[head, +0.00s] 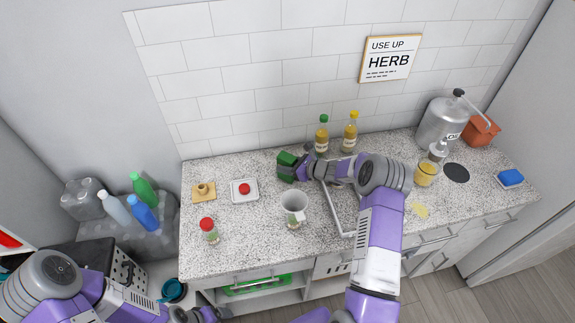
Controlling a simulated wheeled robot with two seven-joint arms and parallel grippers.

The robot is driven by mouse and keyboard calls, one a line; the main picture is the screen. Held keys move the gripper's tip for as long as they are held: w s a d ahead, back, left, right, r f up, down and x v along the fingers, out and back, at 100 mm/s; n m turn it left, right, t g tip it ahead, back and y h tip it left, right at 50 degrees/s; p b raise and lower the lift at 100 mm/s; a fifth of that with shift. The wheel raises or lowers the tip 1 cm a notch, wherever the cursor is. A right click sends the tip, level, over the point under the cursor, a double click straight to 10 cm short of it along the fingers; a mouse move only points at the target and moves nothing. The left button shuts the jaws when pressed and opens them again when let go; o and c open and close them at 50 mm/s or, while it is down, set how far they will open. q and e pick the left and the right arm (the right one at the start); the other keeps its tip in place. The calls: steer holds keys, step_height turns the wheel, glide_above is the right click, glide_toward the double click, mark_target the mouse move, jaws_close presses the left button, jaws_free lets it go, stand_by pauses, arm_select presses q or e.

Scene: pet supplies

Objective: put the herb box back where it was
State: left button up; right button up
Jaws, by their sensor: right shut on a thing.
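The herb box, seen as a small dark green box (286,163), is at the back middle of the speckled counter (235,255). My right gripper (297,168) is shut on it from the right. The gripper partly covers the box, and I cannot tell whether the box touches the counter. My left gripper (205,315) is low at the bottom edge of the head view, in front of the counter and far from the box. Its fingers are too unclear to tell their state.
Two bottles (322,134) (350,132) stand behind my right gripper. A tray with a red item (244,191) and a wooden piece (203,191) lie left. A metal canister (441,124) stands right.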

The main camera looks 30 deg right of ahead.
steer(key=shift+f, duration=0.2)
steer(key=o, duration=1.2)
steer(key=shift+r, duration=0.1)
steer(key=shift+r, duration=0.2)
steer(key=v, duration=1.2)
steer(key=shift+f, duration=0.1)
